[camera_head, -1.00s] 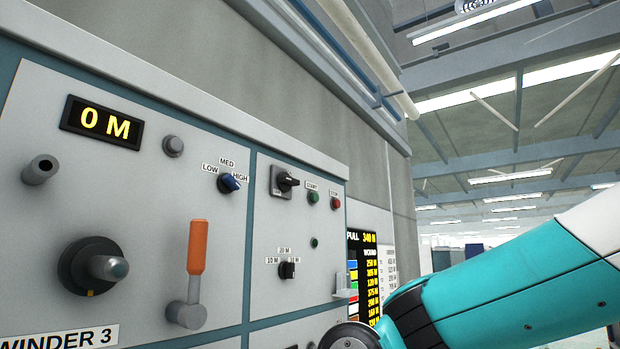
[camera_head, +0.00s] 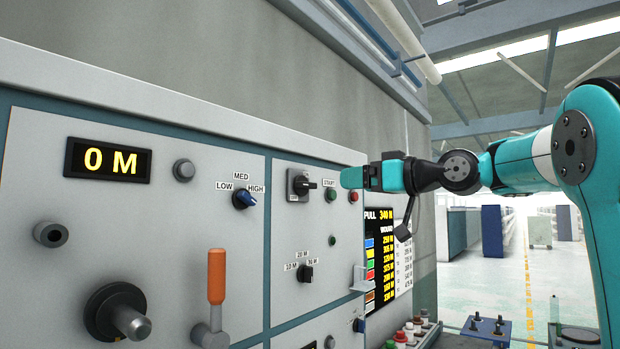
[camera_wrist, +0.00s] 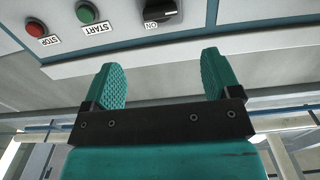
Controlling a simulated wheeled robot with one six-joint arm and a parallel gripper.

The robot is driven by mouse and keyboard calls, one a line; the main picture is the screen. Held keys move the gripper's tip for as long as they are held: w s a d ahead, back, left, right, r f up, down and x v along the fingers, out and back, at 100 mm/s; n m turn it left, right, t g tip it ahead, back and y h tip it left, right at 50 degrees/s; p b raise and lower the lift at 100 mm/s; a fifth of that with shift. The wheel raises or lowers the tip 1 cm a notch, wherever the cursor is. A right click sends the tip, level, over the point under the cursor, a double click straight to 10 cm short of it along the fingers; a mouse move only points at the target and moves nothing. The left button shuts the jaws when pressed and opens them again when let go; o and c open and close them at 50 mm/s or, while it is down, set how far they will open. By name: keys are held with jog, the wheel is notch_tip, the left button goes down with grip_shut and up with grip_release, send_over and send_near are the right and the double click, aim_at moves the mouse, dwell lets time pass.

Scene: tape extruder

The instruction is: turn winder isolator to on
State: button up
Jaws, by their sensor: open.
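The winder isolator (camera_head: 304,184) is a black rotary switch on a grey square plate on the panel, left of the green start button. Its handle lies sideways, pointing right in the head view. The switch also shows at the top of the wrist view (camera_wrist: 160,11), partly cut off, with an ON mark beside it. My gripper (camera_head: 350,177) is in front of the panel, right of the isolator in the head view. In the wrist view my gripper (camera_wrist: 161,75) has its two teal fingers wide apart with nothing between them. The fingers are apart from the switch.
The green start button (camera_wrist: 87,12) and red stop button (camera_wrist: 35,29) sit beside the isolator. The panel's edge (camera_wrist: 205,50) crosses the wrist view.

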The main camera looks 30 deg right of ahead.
aim_at(311, 185)
jog(key=p+x, duration=0.5)
jog(key=x, duration=0.7)
jog(key=shift+r, duration=0.15)
jog(key=shift+w+a+p, duration=0.25)
jog(key=shift+w+p, duration=0.05)
jog(key=shift+w, duration=0.2)
jog(key=c, duration=0.9)
